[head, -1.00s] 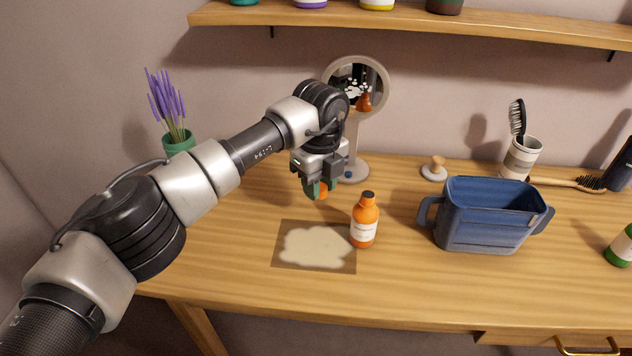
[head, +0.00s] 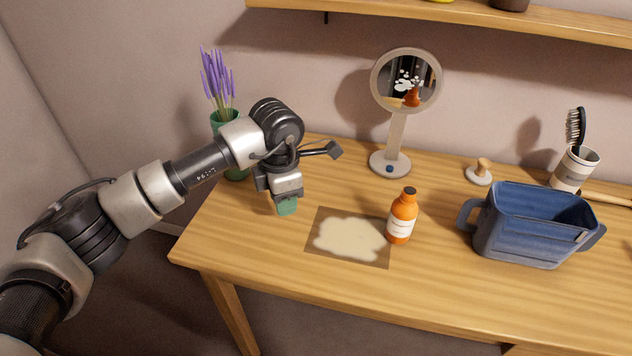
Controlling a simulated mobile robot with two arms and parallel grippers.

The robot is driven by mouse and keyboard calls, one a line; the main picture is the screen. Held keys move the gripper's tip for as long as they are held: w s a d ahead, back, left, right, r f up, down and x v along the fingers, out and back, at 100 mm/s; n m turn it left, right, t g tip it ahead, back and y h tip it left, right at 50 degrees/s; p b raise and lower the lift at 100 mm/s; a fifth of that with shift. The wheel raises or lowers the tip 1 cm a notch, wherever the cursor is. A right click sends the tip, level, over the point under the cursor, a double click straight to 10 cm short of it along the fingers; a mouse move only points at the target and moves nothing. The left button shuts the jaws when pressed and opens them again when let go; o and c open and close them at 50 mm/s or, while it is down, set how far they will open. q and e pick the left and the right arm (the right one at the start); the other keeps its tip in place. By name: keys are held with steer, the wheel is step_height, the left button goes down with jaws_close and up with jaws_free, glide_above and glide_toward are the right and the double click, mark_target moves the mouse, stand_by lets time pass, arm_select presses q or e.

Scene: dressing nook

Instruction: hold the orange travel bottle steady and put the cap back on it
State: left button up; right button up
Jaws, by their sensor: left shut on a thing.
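The orange travel bottle (head: 402,219) stands upright on the table, at the right edge of a mat. It has a white label and a dark top. My left gripper (head: 286,207) is left of the bottle, apart from it, near the table's left end. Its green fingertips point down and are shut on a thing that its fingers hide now. The earlier frame shows a small orange piece between them, which looks like the cap. My right gripper is not in view.
The flat mat (head: 322,255) has a pale blotch. A round mirror (head: 391,160) stands behind it, a wooden-knobbed stamp-like object (head: 480,172) to its right. A blue bin (head: 530,240) stands right of the bottle. Lavender in a green pot (head: 226,122) is behind my left arm.

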arm_select(q)
steer(key=s+a+m, duration=0.1)
steer(key=a+m, duration=0.1)
steer(key=m, duration=0.1)
steer(key=s+a+f+m, duration=0.1)
steer(key=a+m, duration=0.2)
steer(key=s+a+m, duration=0.1)
steer(key=a+m, duration=0.2)
steer(key=m, duration=0.1)
steer(key=shift+s+f, duration=0.15)
steer(key=s+a+m, duration=0.1)
steer(key=a+m, duration=0.1)
steer(key=m, duration=0.1)
steer(key=s+a+m, duration=0.2)
steer(key=m, duration=0.1)
steer(key=s+a+m, duration=0.1)
steer(key=a+m, duration=0.2)
steer(key=m, duration=0.1)
steer(key=shift+s+f, duration=0.15)
steer(key=shift+s, duration=0.2)
steer(key=shift+s+a+m, duration=0.35)
steer(key=shift+s+m, duration=0.05)
steer(key=shift+m, duration=0.5)
